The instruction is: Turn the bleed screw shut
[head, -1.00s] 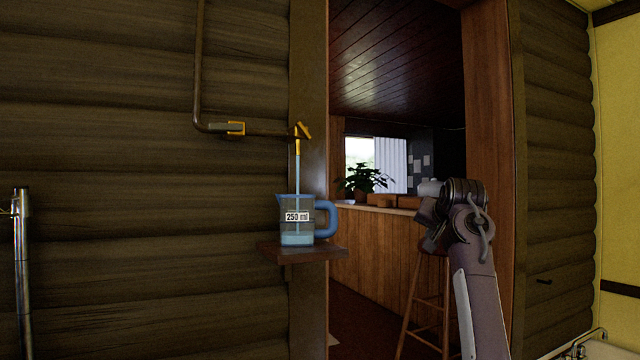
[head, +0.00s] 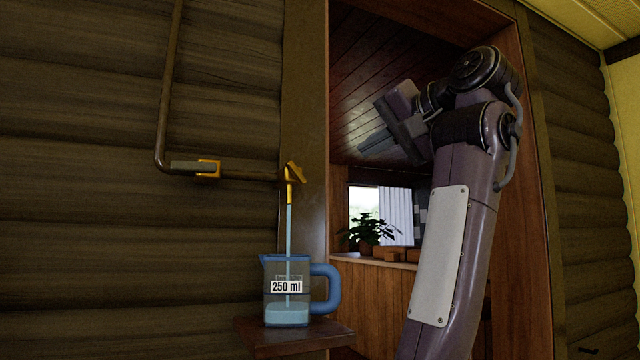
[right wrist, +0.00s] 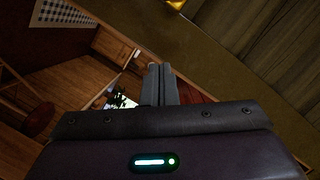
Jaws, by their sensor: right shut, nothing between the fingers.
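A brass fitting with a slanted head (head: 292,173) ends the brown pipe on the log wall; its slanted head looks like the bleed screw. A thin water stream (head: 289,230) runs from it into a clear blue jug (head: 267,290) marked 250 ml, with water in the bottom. My right gripper (head: 362,145) is shut and empty, to the right of the fitting and a little higher, apart from it. Its closed fingers (right wrist: 158,82) also show in the right wrist view, where a small yellow piece (right wrist: 177,3) is cut by the top edge. My left gripper is out of view.
The jug stands on a small wooden shelf (head: 290,337). A grey lever piece with an orange bracket (head: 208,168) sits on the pipe (head: 163,110) left of the fitting. A door frame (head: 306,110) stands behind the fitting; the doorway beside it is open, with a plant (head: 368,230) beyond.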

